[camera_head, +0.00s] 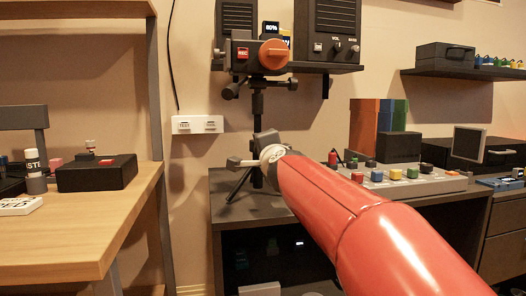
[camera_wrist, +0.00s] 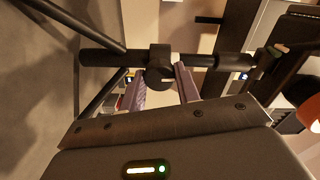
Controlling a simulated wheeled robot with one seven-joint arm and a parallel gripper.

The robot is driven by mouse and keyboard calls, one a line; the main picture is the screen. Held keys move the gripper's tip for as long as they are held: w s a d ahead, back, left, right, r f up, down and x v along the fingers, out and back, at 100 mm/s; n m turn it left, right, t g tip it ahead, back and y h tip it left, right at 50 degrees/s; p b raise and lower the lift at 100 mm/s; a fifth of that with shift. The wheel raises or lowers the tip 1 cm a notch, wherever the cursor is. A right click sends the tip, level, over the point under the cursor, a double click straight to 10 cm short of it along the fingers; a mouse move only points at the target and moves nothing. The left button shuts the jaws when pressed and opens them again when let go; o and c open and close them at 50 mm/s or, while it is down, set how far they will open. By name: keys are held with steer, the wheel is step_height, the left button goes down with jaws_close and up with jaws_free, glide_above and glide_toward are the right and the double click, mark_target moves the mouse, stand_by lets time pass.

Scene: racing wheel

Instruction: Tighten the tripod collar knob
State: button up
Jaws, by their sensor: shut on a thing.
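The black tripod (camera_head: 258,104) stands on the dark desk, with its column upright below a camera with an orange lens (camera_head: 273,54). In the wrist view the column (camera_wrist: 100,58) runs across the picture, with the dark collar (camera_wrist: 160,52) around it. The small dark collar knob (camera_wrist: 159,73) faces my gripper. My gripper (camera_wrist: 157,76) has one finger on each side of the knob and is shut on it; the exact contact is hard to see. In the head view my red arm and wrist hide the lower column and part of the legs.
A button panel (camera_head: 400,181) and coloured books (camera_head: 378,122) are on the desk to the right. Speakers stand on the wall shelf (camera_head: 340,68) behind the camera. A wooden table (camera_head: 90,235) with a black box is at left. The tripod legs spread close to my gripper.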

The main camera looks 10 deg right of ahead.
stand_by(0.4)
steer(key=o, duration=1)
steer(key=s, duration=0.8)
